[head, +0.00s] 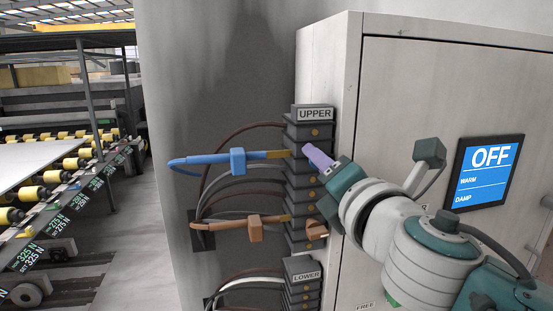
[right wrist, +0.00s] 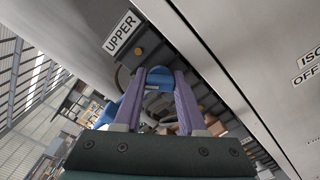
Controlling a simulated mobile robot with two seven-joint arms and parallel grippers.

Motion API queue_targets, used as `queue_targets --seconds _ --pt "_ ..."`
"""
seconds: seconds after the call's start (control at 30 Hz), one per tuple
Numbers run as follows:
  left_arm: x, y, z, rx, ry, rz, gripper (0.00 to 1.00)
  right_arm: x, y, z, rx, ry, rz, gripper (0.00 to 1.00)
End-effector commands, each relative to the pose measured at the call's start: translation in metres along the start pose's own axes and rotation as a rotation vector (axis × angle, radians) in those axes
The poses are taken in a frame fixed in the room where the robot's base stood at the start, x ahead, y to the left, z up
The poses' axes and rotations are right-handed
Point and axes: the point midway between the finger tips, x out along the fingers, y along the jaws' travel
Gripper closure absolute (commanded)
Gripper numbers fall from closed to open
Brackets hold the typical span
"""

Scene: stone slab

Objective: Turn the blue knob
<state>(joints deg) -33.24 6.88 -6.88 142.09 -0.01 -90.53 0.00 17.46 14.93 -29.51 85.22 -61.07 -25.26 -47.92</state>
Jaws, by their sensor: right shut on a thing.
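My right gripper (head: 308,150) reaches in from the right to the upper stack of dark terminal blocks (head: 300,180). In the right wrist view its two purple fingers (right wrist: 161,80) are shut on the blue knob (right wrist: 159,73), which sits between the fingertips near the UPPER label. In the head view the knob is hidden behind the fingers. A separate blue clamp-like part (head: 238,160) with a blue cable juts left from the same stack. My left gripper is not in view.
An orange clamp (head: 255,228) and an orange knob (head: 317,230) sit lower on the stack. The LOWER stack (head: 302,275) is beneath. A pale cabinet (head: 400,80) carries a screen (head: 488,172) reading OFF, WARM and DAMP. A roller conveyor (head: 60,180) stands at far left.

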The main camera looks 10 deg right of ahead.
Motion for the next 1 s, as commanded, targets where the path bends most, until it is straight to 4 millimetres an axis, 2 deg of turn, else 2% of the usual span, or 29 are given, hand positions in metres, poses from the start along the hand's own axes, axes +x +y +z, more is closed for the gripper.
queue_targets --seconds 0.2,0.5,1.0 --pt "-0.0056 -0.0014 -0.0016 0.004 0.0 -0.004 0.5 0.0002 0.0019 0.0014 -0.182 -0.001 0.003 1.0" --pt "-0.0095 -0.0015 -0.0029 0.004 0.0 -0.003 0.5 0.0 0.0012 0.0008 -0.352 -0.001 0.002 1.0" --pt "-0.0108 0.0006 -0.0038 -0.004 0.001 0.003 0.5 0.0 0.0009 0.0006 -0.423 -0.002 0.003 1.0"
